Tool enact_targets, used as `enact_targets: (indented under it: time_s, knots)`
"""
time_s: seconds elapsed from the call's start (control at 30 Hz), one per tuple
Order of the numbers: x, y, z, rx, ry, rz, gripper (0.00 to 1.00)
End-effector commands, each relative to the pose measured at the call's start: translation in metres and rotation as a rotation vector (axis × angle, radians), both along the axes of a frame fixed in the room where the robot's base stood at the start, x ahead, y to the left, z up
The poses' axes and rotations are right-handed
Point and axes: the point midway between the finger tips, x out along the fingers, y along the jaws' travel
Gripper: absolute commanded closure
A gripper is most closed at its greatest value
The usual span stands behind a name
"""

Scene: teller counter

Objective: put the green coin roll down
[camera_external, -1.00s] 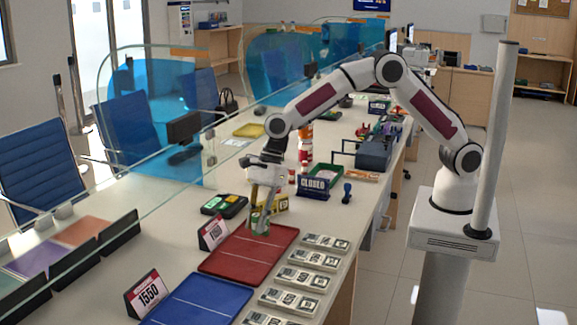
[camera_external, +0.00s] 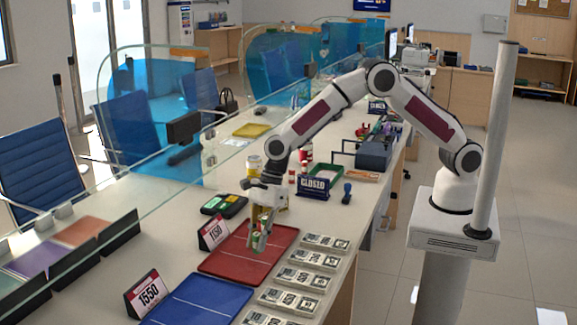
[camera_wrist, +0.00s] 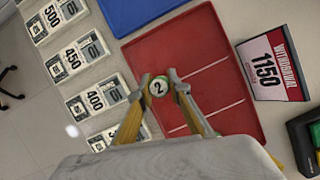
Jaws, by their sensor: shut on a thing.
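The green coin roll (camera_external: 257,241) is held between the fingertips of my gripper (camera_external: 260,240), over the upper part of the red tray (camera_external: 235,268). In the wrist view its round end, marked "2" (camera_wrist: 158,87), faces the camera between the two fingertips of my gripper (camera_wrist: 159,84). The red tray (camera_wrist: 200,45) lies beneath, near its edge by the banknote stacks. I cannot tell whether the roll touches the tray.
Banknote stacks (camera_external: 310,259) line the right of the tray. A blue tray (camera_external: 200,300) lies in front. A "1150" sign (camera_wrist: 276,63) and a dark device (camera_external: 224,205) stand left. The red tray's lined surface is bare.

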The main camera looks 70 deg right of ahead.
Motion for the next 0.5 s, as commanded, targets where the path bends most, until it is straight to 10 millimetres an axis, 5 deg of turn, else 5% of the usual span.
enact_targets:
  time_s: [0.5]
  knots:
    - [0.000,0.000,-0.012,-0.001,0.001,0.000,1.00]
